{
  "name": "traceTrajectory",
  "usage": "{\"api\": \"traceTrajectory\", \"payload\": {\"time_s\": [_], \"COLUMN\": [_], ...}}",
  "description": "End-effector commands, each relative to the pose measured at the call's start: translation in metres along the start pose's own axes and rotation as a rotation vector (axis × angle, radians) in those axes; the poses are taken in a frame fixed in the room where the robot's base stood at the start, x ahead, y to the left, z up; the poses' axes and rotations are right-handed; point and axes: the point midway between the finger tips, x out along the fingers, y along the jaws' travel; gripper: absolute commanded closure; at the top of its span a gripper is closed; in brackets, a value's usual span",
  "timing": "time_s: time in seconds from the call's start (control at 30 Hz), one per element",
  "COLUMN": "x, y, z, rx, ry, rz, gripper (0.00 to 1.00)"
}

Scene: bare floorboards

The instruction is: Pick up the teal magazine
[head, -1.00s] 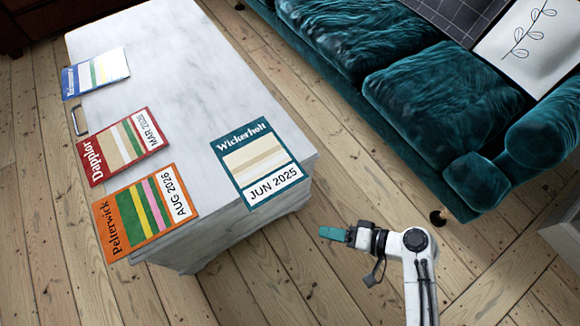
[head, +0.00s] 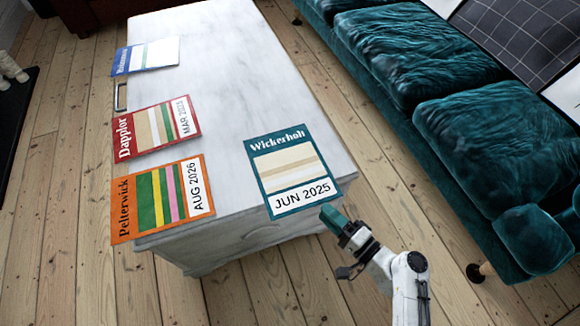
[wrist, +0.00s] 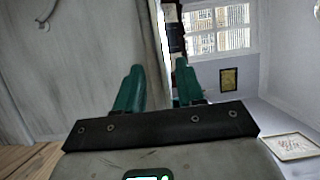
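The teal magazine (head: 292,168), titled Wickerholt and dated JUN 2025, lies flat on the white marbled table (head: 215,85) near its right front corner. Its lower edge is at or slightly past the table's edge. My gripper (head: 331,214) has teal fingers and is just beyond that corner, close to the magazine's lower right end, with no clear contact. In the wrist view my gripper (wrist: 159,66) has its two fingers apart with nothing between them. The magazine cannot be made out in the wrist view.
An orange magazine (head: 162,199), a red magazine (head: 156,128) and a blue one (head: 146,56) lie along the table's left side. A teal velvet sofa (head: 470,120) stands to the right. Bare floorboards (head: 400,185) run between sofa and table.

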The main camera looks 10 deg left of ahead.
Motion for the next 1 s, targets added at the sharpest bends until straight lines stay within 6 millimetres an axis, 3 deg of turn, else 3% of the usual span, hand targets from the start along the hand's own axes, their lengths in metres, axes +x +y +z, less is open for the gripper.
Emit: {"api": "traceTrajectory", "payload": {"time_s": [0.3,0.63,1.0], "x": [0.042,0.049,0.048], "y": [-0.002,-0.003,-0.003], "z": [0.005,0.005,0.005], "rx": [0.001,0.000,0.000], "ry": [-0.002,-0.001,-0.001], "rz": [0.000,0.001,0.000], "gripper": [0.62,0.62,0.97]}}
